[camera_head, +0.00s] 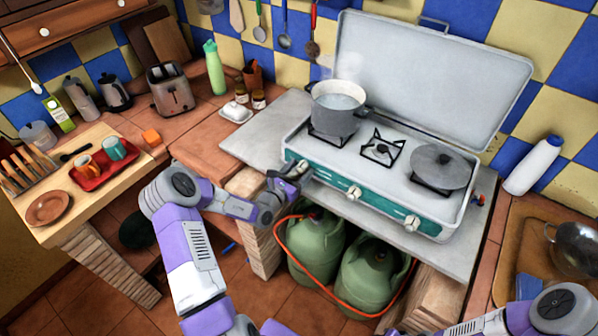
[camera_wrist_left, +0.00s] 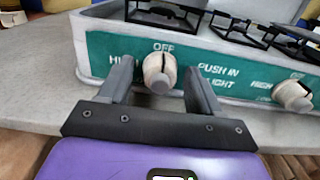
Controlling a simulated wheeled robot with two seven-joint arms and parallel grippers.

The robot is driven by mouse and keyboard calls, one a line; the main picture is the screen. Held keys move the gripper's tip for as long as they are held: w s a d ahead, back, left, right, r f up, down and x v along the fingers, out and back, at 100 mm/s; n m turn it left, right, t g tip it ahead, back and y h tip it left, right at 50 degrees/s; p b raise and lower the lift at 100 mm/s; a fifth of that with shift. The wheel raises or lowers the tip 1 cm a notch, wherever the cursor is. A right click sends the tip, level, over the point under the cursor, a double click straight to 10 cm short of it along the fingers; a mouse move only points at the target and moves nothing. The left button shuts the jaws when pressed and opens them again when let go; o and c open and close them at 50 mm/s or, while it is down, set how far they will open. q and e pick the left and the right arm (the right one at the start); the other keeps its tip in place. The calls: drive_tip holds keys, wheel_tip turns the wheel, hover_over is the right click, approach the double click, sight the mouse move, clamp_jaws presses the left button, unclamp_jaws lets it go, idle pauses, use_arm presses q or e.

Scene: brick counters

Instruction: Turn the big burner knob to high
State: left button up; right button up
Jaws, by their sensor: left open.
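The portable gas stove (camera_head: 385,160) has a teal front panel with several pale knobs. My left gripper (camera_head: 295,178) is at the panel's left end and hides much of the leftmost knob in the head view. In the left wrist view that knob (camera_wrist_left: 160,73) sits between the two open fingers of my left gripper (camera_wrist_left: 158,88). Its dark slot is near upright, below the word OFF. Lettering starting with HI is to its left, partly hidden by a finger. I cannot tell whether the fingers touch the knob. My right gripper is not in view.
A middle knob (camera_head: 354,193) and right knob (camera_head: 412,223) share the panel. Green gas bottles (camera_head: 317,258) with an orange hose stand below the counter.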

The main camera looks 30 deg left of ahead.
use_arm(q)
drive_tip(key=shift+c, duration=0.5)
drive_tip(key=c, duration=0.9)
drive_tip(key=shift+c, duration=0.2)
drive_tip(key=n+p, duration=0.3)
drive_tip(key=shift+r+p, duration=0.1)
drive_tip(key=shift+p, duration=0.2)
drive_tip(key=n+p, duration=0.3)
drive_tip(key=n, duration=0.1)
drive_tip(key=shift+n, duration=0.3)
drive_tip(key=n+p, duration=0.2)
drive_tip(key=n, duration=0.3)
drive_tip(key=shift+p, duration=0.35)
drive_tip(key=shift+f+n+p, duration=0.15)
drive_tip(key=shift+n+p, duration=0.15)
drive_tip(key=shift+n, duration=0.95)
drive_tip(key=shift+f+n+p, duration=0.1)
drive_tip(key=shift+n+p, duration=0.2)
drive_tip(key=shift+n, duration=0.95)
